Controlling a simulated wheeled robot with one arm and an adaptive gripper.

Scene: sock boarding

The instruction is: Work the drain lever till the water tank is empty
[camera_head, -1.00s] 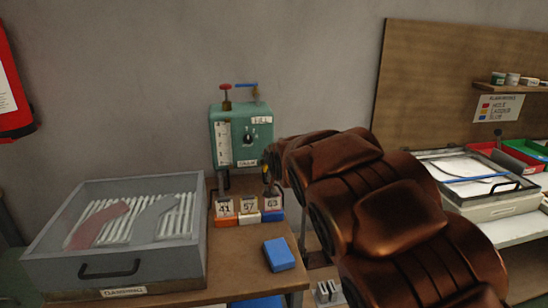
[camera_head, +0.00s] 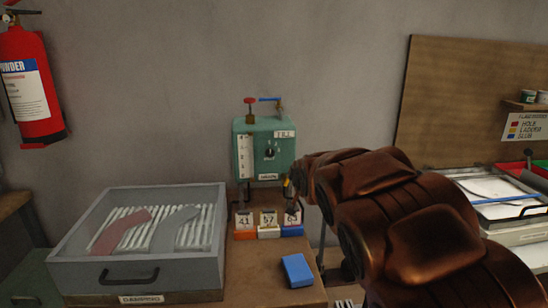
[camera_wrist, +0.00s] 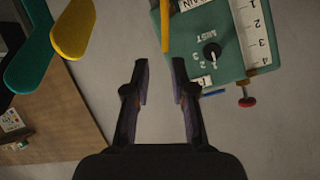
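The water tank (camera_head: 262,150) is a teal box on the wall behind the bench, with a scale at its left and a dial. In the wrist view the tank (camera_wrist: 228,40) appears upside down, with part of a DRAIN label. A thin yellow lever (camera_wrist: 165,25) shows beside that label; a bit of yellow also shows by the tank's lower right in the head view (camera_head: 287,186). I cannot read the water level. My gripper (camera_wrist: 160,65) is open, its two dark fingers apart with nothing between them, close to the tank. My arm hides its tip in the head view.
A red valve knob (camera_head: 250,101) and blue lever (camera_head: 269,99) top the tank. Number cards (camera_head: 267,219) stand below it. A grey tray (camera_head: 152,270) and blue block (camera_head: 297,270) are on the bench. Yellow (camera_wrist: 73,28) and teal (camera_wrist: 28,48) paddle shapes show in the wrist view.

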